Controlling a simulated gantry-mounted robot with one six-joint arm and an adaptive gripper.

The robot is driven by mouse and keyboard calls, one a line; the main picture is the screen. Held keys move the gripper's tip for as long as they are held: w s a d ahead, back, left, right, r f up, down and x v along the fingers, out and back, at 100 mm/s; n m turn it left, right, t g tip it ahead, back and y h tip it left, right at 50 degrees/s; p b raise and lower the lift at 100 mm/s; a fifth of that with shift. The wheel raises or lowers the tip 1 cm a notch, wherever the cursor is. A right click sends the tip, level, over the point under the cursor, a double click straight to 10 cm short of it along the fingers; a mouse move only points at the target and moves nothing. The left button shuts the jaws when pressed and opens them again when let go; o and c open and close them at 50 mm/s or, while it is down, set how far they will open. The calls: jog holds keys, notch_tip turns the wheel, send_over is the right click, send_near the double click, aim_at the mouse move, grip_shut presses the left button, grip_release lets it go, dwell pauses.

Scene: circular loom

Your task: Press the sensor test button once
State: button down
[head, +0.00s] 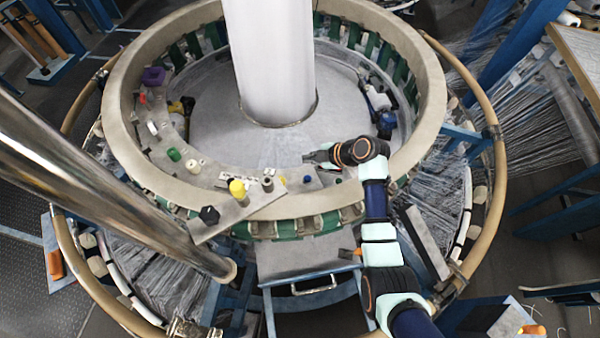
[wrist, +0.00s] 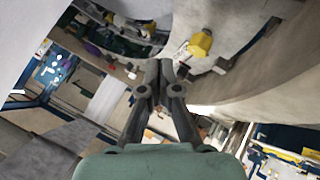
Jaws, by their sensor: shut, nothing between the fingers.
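In the head view, my gripper (head: 311,157) is over the inner side of the ring, right of the panel plate, fingers pointing left. The wrist view shows its fingers (wrist: 155,80) together and empty. On the plate are a large yellow knob (head: 237,188) and a black knob (head: 209,214). A small blue button (head: 307,179) and a small yellow one (head: 282,180) are close below my gripper in the head view. I cannot tell which control is the sensor test button. A yellow knob also shows in the wrist view (wrist: 200,43).
The white central column (head: 268,60) stands behind my gripper. The beige ring (head: 428,85) surrounds the inside of the loom. A green knob (head: 174,155), a whitish knob (head: 192,166) and a purple block (head: 153,76) are at the left. The grey disc around the column is mostly clear.

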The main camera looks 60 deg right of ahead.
jog(key=shift+s, duration=0.15)
jog(key=shift+f, duration=0.1)
jog(key=b, duration=0.5)
send_over(309, 179)
notch_tip(309, 179, down, 8)
jog(key=shift+d+r, duration=0.1)
jog(key=shift+r, duration=0.15)
jog(key=shift+f+b, duration=0.55)
jog(key=shift+b, duration=0.15)
jog(key=shift+f+b, duration=0.45)
jog(key=shift+b, duration=0.15)
